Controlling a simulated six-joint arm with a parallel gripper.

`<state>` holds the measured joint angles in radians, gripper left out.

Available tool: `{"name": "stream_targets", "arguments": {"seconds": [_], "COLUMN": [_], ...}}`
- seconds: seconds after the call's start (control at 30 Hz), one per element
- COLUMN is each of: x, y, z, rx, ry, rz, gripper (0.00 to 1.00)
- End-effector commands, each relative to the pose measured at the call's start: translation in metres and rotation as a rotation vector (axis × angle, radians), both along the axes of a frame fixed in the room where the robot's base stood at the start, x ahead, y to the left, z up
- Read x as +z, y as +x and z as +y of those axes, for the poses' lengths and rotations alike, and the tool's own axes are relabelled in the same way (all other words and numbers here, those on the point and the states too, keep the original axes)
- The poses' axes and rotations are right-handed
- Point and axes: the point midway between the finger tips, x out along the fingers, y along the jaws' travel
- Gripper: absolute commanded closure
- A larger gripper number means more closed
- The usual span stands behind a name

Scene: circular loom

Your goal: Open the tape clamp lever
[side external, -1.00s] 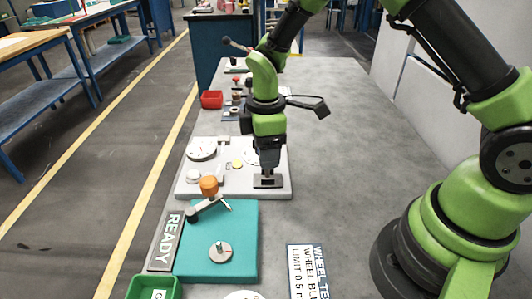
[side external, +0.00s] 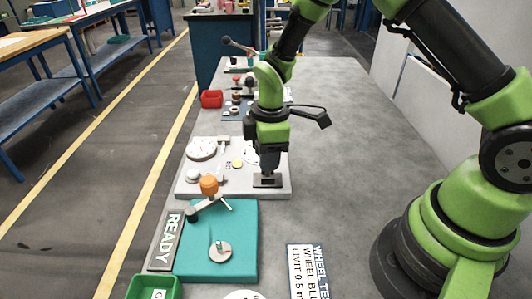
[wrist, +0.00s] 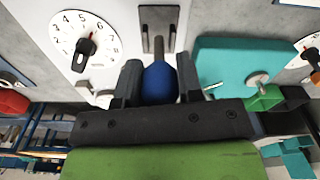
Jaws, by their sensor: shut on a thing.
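The tape clamp lever has a blue grip (wrist: 160,84) that shows between my fingers in the wrist view. Its dark bracket (wrist: 158,22) stands just beyond the grip. In the side view the bracket (side external: 267,182) sits at the near right corner of the light grey board (side external: 235,191). My gripper (side external: 269,169) points down just above the bracket. It is shut on the blue grip, with one finger on each side (wrist: 159,80). The gripper hides most of the lever in the side view.
A white numbered dial (wrist: 84,42) with a black pointer is beside the bracket. A red bin (side external: 211,99) is farther back. The grey table is clear on the right.

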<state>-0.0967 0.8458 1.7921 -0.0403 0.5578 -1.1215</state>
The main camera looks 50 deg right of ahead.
Motion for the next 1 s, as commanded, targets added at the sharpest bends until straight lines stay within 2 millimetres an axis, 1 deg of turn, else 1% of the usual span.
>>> {"name": "stream_targets", "arguments": {"seconds": [0.23,0.53,0.57,0.6,0.67,0.9,1.0], "x": [0.0001,0.0002,0.0002,0.0002,0.0002,0.0003,0.0044], "y": [-0.0041,-0.0044,-0.0045,-0.0044,-0.0042,-0.0038,-0.0035], "z": [-0.0028,-0.0036,-0.0037,-0.0037,-0.0038,-0.0039,-0.0043], "rx": [-0.005,-0.005,-0.005,-0.005,-0.005,-0.005,-0.004], "ry": [0.050,0.051,0.051,0.051,0.051,0.051,0.051], "rz": [-0.057,-0.060,-0.060,-0.060,-0.060,-0.062,-0.065], "gripper": [1.00,1.00,0.64,0.55,0.41,0.41,0.41]}}
